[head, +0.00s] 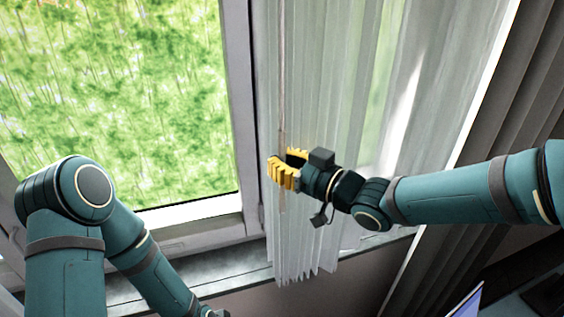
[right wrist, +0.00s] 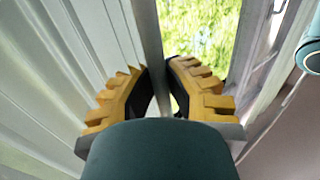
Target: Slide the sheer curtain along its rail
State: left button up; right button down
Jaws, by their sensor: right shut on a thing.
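The sheer curtain (head: 335,60) hangs in white pleats right of the window's frame post. It also fills the left of the right wrist view (right wrist: 50,70). A thin pale rod (head: 282,75) hangs upright along its left part; a narrow upright strip (right wrist: 147,35) between the fingertips in the wrist view looks like it. My right gripper (head: 288,167), with yellow fingers, is shut on this rod at about mid-height, in front of the curtain. The fingers partly hide the grip. The rail is out of view. My left arm is at lower left, its gripper outside the picture.
The window pane (head: 120,100), with greenery outside, fills the left. A sill (head: 235,268) runs below it, behind the curtain's lower edge. A dark heavy drape (head: 525,75) hangs at the right. A screen-like object (head: 467,302) shows at the bottom right.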

jog(key=shift+a, duration=0.2)
jog(key=c, duration=1)
grip_release()
jog(key=v, duration=1.2)
jog(key=shift+s, duration=0.15)
